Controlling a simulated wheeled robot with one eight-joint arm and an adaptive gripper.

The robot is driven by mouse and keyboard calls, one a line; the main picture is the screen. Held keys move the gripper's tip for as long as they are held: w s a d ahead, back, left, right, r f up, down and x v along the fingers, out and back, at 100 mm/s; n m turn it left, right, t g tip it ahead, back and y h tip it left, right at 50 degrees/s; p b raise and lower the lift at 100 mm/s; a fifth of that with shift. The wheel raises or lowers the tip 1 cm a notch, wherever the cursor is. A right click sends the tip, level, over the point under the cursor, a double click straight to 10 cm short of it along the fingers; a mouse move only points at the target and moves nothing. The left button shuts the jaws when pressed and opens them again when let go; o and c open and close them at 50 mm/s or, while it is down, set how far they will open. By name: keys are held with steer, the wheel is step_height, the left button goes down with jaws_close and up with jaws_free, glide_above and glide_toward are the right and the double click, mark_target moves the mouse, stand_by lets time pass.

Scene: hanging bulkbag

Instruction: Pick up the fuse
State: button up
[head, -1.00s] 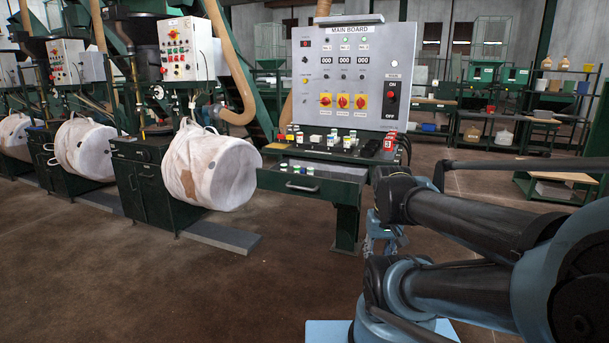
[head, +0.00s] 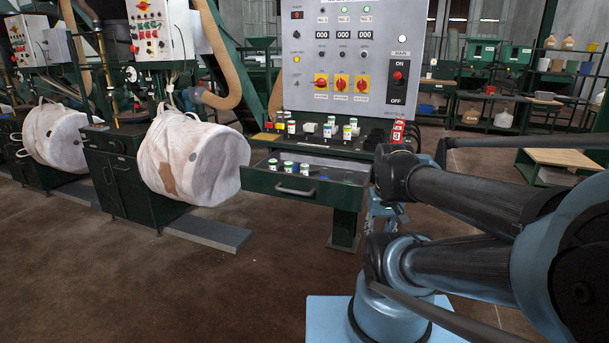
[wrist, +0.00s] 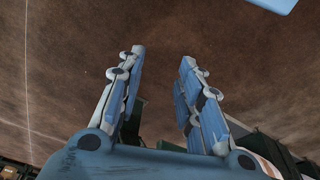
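Several small cylindrical fuses, white with green or blue bands, show in the head view. Some fuses (head: 288,167) stand in the open drawer (head: 296,189) under the main board. Others (head: 347,132) stand on the ledge above the drawer. Which one is the task's fuse I cannot tell. My gripper (wrist: 160,68) shows in the wrist view with its two fingers wide apart and nothing between them. It faces the brown floor, and no fuse shows in that view. In the head view my arm is to the right of the drawer, and my gripper is mostly hidden there.
The grey main board (head: 352,60) stands behind the ledge. A white bulk bag (head: 193,155) hangs left of the drawer, close to it. The brown floor (head: 215,290) in front is clear.

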steer(key=shift+o, duration=1.8)
steer(key=shift+s+a+r+n, duration=0.15)
steer(key=shift+r+n, duration=0.15)
steer(key=shift+r, duration=0.6)
steer(key=w+a+r+n, duration=0.2)
steer(key=w+r+n, duration=0.1)
steer(key=w+r, duration=0.1)
steer(key=w+a+r+n, duration=0.2)
steer(key=w+r+n, duration=0.1)
steer(key=w+r, duration=0.2)
steer(key=w+a+r+n+g, duration=0.1)
steer(key=w+a+r+n, duration=0.1)
steer(key=w+r, duration=0.3)
steer(key=shift+r+n, duration=0.35)
steer(key=shift+n, duration=0.25)
steer(key=w+a+r+n, duration=0.6)
steer(key=w+a, duration=0.1)
steer(key=w, duration=0.2)
step_height(320, 180, up, 2)
steer(key=n+g, duration=0.1)
steer(key=n, duration=0.4)
glide_above(304, 164)
steer(key=f, duration=1.1)
steer(key=shift+s+d+f, duration=0.15)
steer(key=shift+s+f, duration=0.05)
steer(key=shift+s, duration=0.1)
steer(key=shift+w+f, duration=0.1)
steer(key=shift+f, duration=2.6)
